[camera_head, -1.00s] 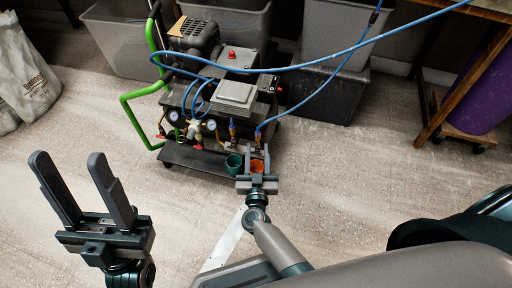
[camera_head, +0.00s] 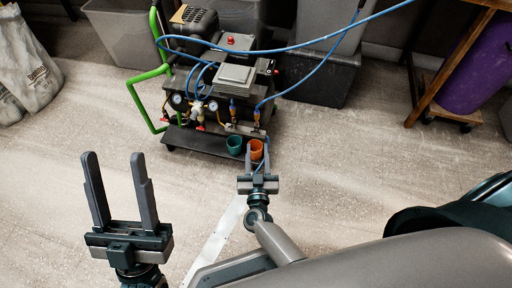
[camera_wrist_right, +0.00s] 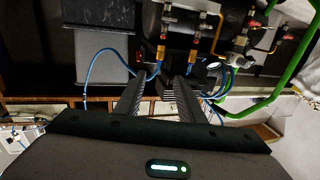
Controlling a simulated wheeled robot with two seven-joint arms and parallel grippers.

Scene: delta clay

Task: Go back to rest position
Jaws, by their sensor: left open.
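My left gripper (camera_head: 113,160) is open and empty at the lower left of the head view, its two dark fingers pointing up the picture, over bare floor. My right gripper (camera_head: 257,152) is smaller and farther off, near the middle of the head view. Its fingers are apart, with nothing seen held between them. They overlap the orange cup (camera_head: 256,146) in the picture; I cannot tell whether they touch it. A teal cup (camera_head: 234,147) stands just left of the orange one. In the right wrist view the right gripper (camera_wrist_right: 158,80) also shows a gap between its fingers.
A compressor cart (camera_head: 225,95) with a green handle (camera_head: 150,105), gauges and blue hoses (camera_head: 300,50) stands beyond my right gripper. Grey bins (camera_head: 320,75) are behind it. A white sack (camera_head: 25,70) is at upper left, a purple cylinder (camera_head: 475,70) at upper right. Floor around my left gripper is clear.

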